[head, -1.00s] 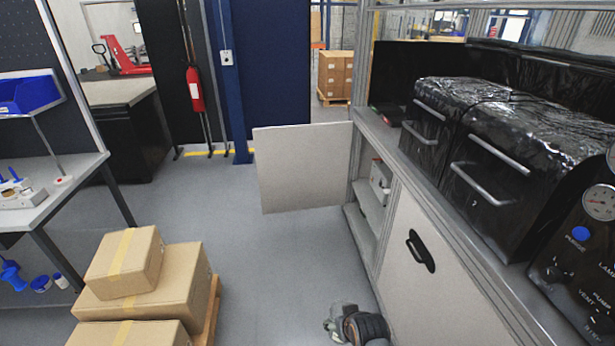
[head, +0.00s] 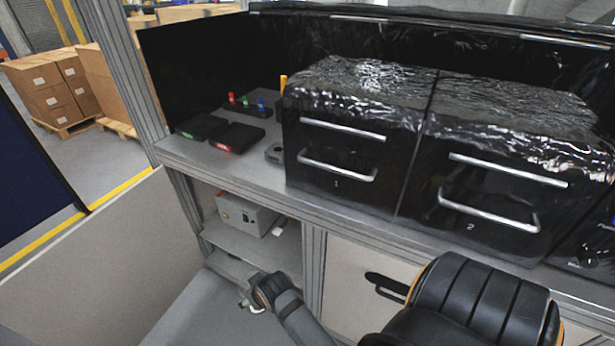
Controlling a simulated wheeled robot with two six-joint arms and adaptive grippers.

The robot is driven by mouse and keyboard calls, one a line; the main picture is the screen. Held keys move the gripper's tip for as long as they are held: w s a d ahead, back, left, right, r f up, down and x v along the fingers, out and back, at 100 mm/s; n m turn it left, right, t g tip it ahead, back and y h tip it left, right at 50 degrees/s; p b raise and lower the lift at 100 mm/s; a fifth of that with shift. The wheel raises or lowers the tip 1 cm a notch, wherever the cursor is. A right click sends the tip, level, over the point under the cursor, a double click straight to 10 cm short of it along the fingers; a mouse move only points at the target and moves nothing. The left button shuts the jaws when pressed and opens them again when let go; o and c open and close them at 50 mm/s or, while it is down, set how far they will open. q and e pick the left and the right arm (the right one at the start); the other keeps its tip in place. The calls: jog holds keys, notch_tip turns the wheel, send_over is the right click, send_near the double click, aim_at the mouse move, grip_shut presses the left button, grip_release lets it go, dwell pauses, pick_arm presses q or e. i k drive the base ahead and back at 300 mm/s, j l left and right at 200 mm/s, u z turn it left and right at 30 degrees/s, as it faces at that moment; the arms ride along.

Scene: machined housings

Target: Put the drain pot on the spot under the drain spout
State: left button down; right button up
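I cannot make out the drain pot, the drain spout or the spot under it in the head view. My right gripper (head: 252,300) is low in front of the open cabinet bay, its arm coming in from the lower right. It is small and partly hidden by its own wrist, so I cannot tell whether its fingers are open or hold anything. My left gripper is out of view. Two black wrapped units, marked 1 (head: 345,130) and 2 (head: 495,165), stand on the bench, each with metal handles.
The open bay holds a grey box (head: 245,216) on its upper shelf (head: 255,243). An open cabinet door (head: 90,260) stands at left; a closed panel (head: 345,290) is right of the bay. Flat black trays (head: 237,137) lie on the bench (head: 185,150).

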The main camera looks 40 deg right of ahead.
aim_at(293, 251)
jog(key=i+j+z, duration=0.4)
jog(key=z, duration=0.2)
jog(key=i+j+z, duration=0.6)
jog(key=j+z, duration=0.3)
jog(key=i+j+z, duration=0.1)
jog(key=j+z, duration=0.2)
jog(key=j, duration=0.2)
jog(key=j+z, duration=0.6)
jog(key=j, duration=0.25)
